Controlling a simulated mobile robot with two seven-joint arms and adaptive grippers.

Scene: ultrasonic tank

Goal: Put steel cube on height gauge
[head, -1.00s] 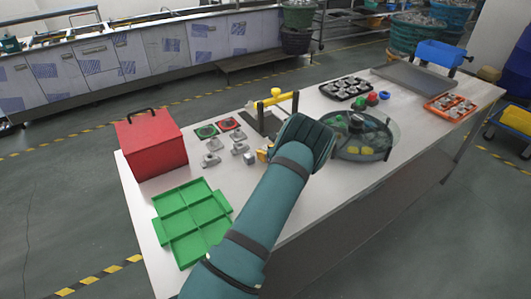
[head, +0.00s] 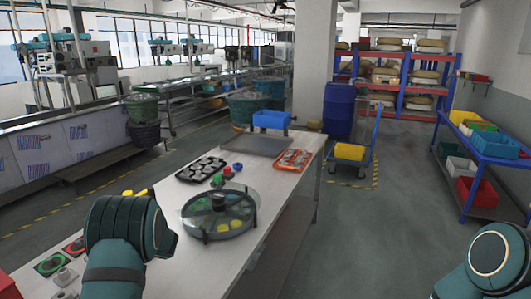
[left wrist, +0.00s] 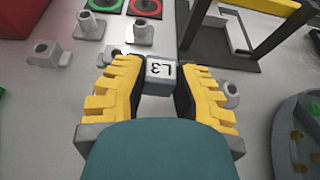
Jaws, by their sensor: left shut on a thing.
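In the left wrist view my left gripper (left wrist: 160,82) has its yellow fingers closed on a grey steel cube (left wrist: 160,68) with a white top marked with black characters. I cannot tell whether the cube touches the table. The height gauge (left wrist: 210,47), with a dark base and upright frame, stands just beyond and to the right of the cube. In the head view my left wrist hides the gripper and cube; a yellow part of the gauge (head: 143,192) shows behind it. My right gripper is out of view; only part of my right arm shows.
Grey metal parts (left wrist: 90,25) stand left of the fingers, near green and red round-marked pads (left wrist: 146,6). A round clear-covered tray (head: 220,212) lies right of my left arm. A black parts tray (head: 201,169) and an orange tray (head: 293,160) are farther back.

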